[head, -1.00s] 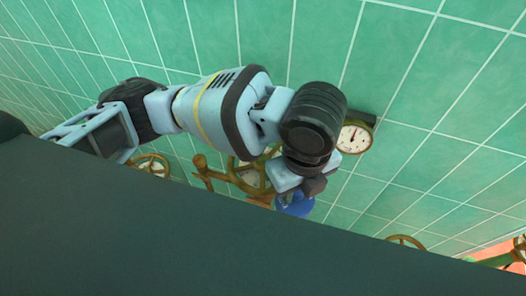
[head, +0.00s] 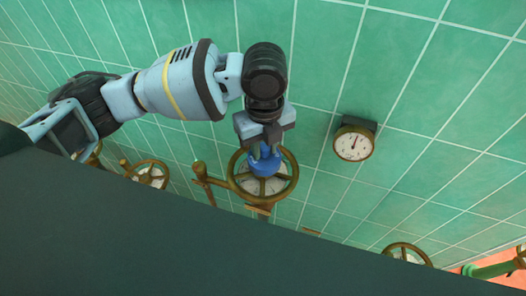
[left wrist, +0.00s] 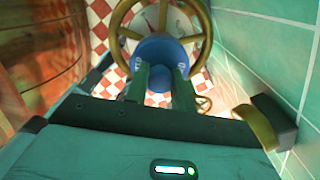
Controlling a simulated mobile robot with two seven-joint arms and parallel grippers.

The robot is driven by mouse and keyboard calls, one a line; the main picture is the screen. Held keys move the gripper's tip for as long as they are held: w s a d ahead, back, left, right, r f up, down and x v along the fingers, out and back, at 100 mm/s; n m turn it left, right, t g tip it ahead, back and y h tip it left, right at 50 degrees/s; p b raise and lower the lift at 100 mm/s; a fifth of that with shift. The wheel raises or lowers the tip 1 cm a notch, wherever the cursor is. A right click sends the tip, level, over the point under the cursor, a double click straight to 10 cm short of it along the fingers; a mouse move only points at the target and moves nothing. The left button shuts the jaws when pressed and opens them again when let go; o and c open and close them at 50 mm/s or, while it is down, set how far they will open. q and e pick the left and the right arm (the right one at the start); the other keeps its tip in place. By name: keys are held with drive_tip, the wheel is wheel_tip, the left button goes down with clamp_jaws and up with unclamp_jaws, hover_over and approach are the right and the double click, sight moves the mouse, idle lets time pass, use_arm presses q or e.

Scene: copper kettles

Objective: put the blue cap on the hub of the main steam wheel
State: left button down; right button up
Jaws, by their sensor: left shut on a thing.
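My left gripper (head: 264,150) comes down from above, its two fingers shut on the round blue cap (head: 265,164). The cap is in front of the middle of a large brass handwheel (head: 292,178) and hides its hub. I cannot tell whether the cap touches the hub or is held above it. In the left wrist view the fingers (left wrist: 160,82) grip the blue cap (left wrist: 160,50), with the wheel's rim (left wrist: 206,25) beyond it. I cannot read a label on this wheel. My right gripper is not in view.
A pressure gauge (head: 353,145) sticks out from the green tiled wall right of the wheel. Smaller brass wheels stand at left (head: 164,175) and lower right (head: 400,247). A brass lever (head: 199,172) is close left of the large wheel. A dark surface covers the lower head view.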

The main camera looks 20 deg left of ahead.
sight(263, 154)
use_arm(q)
drive_tip(key=shift+w+a+f, duration=0.1)
drive_tip(key=shift+w+f, duration=0.05)
drive_tip(key=shift+f, duration=0.75)
drive_tip(key=shift+w+a+f, duration=0.1)
drive_tip(key=shift+f, duration=0.75)
drive_tip(key=shift+f, duration=0.15)
drive_tip(key=c, duration=1.2)
unclamp_jaws()
drive_tip(key=shift+o, duration=0.2)
wheel_tip(263, 154, up, 12)
drive_tip(key=shift+r+p, duration=0.1)
drive_tip(key=shift+p, duration=0.25)
